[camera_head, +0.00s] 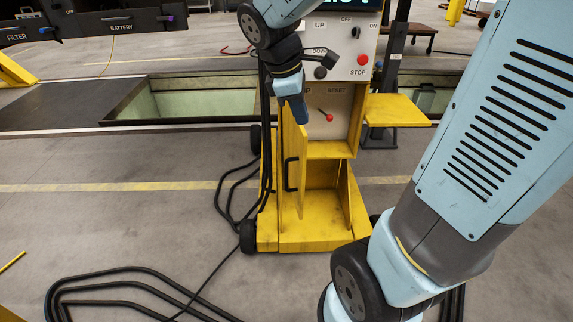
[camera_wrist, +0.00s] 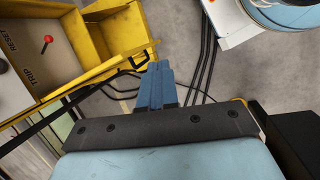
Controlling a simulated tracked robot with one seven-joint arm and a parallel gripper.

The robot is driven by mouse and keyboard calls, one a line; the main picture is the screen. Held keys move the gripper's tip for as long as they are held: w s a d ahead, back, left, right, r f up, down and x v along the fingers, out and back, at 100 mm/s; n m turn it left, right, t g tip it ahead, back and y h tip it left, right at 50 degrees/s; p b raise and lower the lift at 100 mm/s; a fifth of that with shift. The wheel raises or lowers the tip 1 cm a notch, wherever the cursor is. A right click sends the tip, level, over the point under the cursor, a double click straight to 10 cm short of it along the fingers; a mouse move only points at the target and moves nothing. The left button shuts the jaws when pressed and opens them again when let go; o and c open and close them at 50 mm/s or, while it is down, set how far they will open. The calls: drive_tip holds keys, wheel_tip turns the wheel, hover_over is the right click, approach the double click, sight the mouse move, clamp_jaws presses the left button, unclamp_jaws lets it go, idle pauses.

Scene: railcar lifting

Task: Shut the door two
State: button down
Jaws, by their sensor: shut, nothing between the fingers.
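The yellow control cabinet (camera_head: 325,235) stands ahead with its front compartments open. A tall narrow yellow door (camera_head: 293,145) with a black handle (camera_head: 288,174) stands swung out on the cabinet's left, seen nearly edge-on. A second yellow panel (camera_head: 397,112) sticks out to the right. I cannot tell which of these is door two. My gripper (camera_head: 299,110) is shut and empty, pointing down by the top of the left door. In the wrist view, the gripper's blue fingers (camera_wrist: 159,82) lie close to the door's black handle (camera_wrist: 139,60); contact is unclear.
A red-knobbed lever (camera_head: 329,117) sits inside the upper compartment. Above it is a grey button panel (camera_head: 340,48) with a red stop button. Black cables (camera_head: 130,275) lie on the floor at left. A pit (camera_head: 190,100) opens behind the cabinet.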

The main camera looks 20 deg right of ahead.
drive_tip(key=w+a+f+n+g+h, duration=0.1)
drive_tip(key=w+a+f+n+h, duration=0.25)
drive_tip(key=w+f+n, duration=0.55)
drive_tip(key=w+a+f+n+g+h, duration=0.15)
drive_tip(key=w+a+f+n, duration=0.35)
drive_tip(key=f+n, duration=0.65)
approach(300, 174)
wheel_tip(300, 174, down, 4)
drive_tip(key=d, duration=0.1)
drive_tip(key=s+d+n, duration=0.1)
drive_tip(key=shift+d+f+t+h, duration=0.2)
drive_tip(key=shift+d+t+h, duration=0.05)
drive_tip(key=shift+d+h, duration=0.05)
drive_tip(key=shift+s+d, duration=0.1)
drive_tip(key=shift+d, duration=0.5)
